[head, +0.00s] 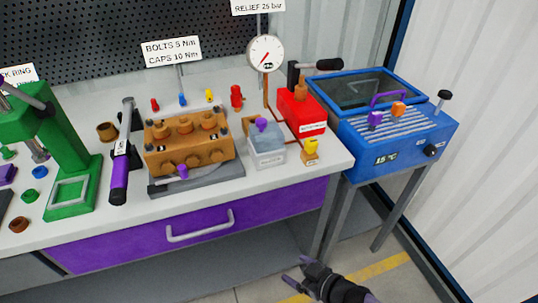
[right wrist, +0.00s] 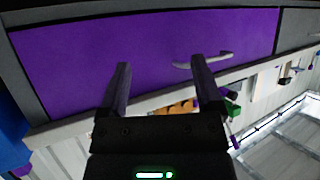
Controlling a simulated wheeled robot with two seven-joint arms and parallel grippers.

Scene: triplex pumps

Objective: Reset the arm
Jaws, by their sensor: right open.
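My right gripper (head: 298,277) shows at the bottom of the head view, below and in front of the bench. Its jaws are apart and empty. In the right wrist view its two fingers (right wrist: 160,80) stand apart with nothing between them, and the purple drawer front (right wrist: 130,60) lies beyond them. The gripper is clear of the drawer handle (head: 200,226). My left gripper is not in the head view.
The bench top (head: 235,188) holds an orange-brown pump block (head: 188,150), a green press (head: 70,165), a torque wrench (head: 121,155), a grey block (head: 267,150) and a red hand pump (head: 300,112). A blue bath (head: 400,135) stands right. The floor in front is clear.

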